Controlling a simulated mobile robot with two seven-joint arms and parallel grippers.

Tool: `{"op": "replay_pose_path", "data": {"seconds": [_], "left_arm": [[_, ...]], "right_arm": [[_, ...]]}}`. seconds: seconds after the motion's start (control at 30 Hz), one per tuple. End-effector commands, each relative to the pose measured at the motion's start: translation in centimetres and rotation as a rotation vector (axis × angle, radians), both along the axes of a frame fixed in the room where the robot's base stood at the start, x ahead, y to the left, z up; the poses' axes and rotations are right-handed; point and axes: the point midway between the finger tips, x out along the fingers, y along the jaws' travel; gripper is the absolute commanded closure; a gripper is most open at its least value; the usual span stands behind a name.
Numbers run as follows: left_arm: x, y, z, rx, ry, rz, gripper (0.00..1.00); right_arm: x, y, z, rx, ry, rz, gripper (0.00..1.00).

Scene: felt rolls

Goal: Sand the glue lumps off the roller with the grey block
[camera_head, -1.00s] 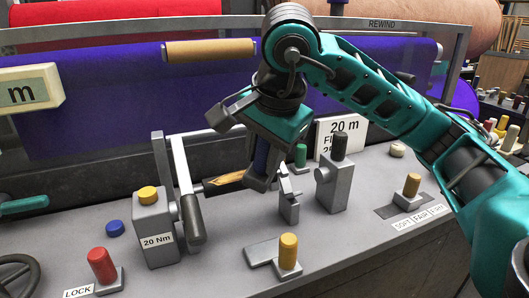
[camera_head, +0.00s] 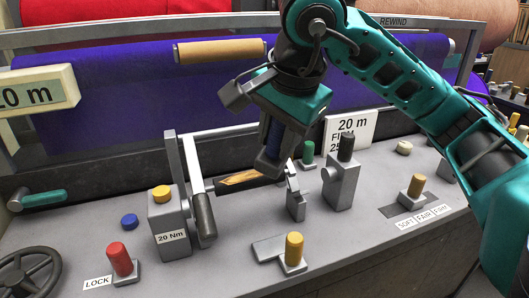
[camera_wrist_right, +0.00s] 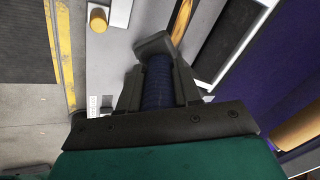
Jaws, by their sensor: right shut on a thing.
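The roller (camera_head: 238,183) is a short dark bar with a streaky yellow-orange patch, lying between the crank plate and a small grey bracket. Part of it also shows at the top of the right wrist view (camera_wrist_right: 181,20). My right gripper (camera_head: 275,140) is shut on the dark blue handle of the grey block (camera_wrist_right: 155,45). The block hangs at the lower end of the handle, by the right part of the roller, and hides some of it. I cannot tell whether they touch. Separate glue lumps are too small to make out. My left gripper is out of view.
A crank handle (camera_head: 204,215) and the 20 Nm post (camera_head: 170,222) stand left of the roller. A grey post with a black knob (camera_head: 342,180) and a green knob (camera_head: 309,151) stand close on the right. A yellow knob (camera_head: 294,248) is in front. Purple felt (camera_head: 120,110) hangs behind.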

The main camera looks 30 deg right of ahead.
Motion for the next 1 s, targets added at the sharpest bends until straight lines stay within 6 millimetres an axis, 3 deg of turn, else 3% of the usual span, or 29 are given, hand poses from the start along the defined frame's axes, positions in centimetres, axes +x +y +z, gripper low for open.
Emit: {"op": "replay_pose_path", "data": {"seconds": [0.17, 0.4, 0.53, 1.0], "left_arm": [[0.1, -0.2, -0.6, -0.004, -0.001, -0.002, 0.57], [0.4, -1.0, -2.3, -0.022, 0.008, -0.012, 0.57], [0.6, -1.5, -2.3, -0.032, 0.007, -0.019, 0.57], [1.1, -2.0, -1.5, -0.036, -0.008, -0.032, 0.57]], "right_arm": [[0.3, 0.9, -0.3, 0.002, -0.012, 0.005, 0.98], [0.9, 4.2, -0.8, -0.005, -0.052, 0.008, 0.98], [1.0, 5.4, -0.7, -0.015, -0.07, 0.003, 0.98], [1.0, 5.9, -0.6, -0.019, -0.075, -0.002, 0.98]]}}
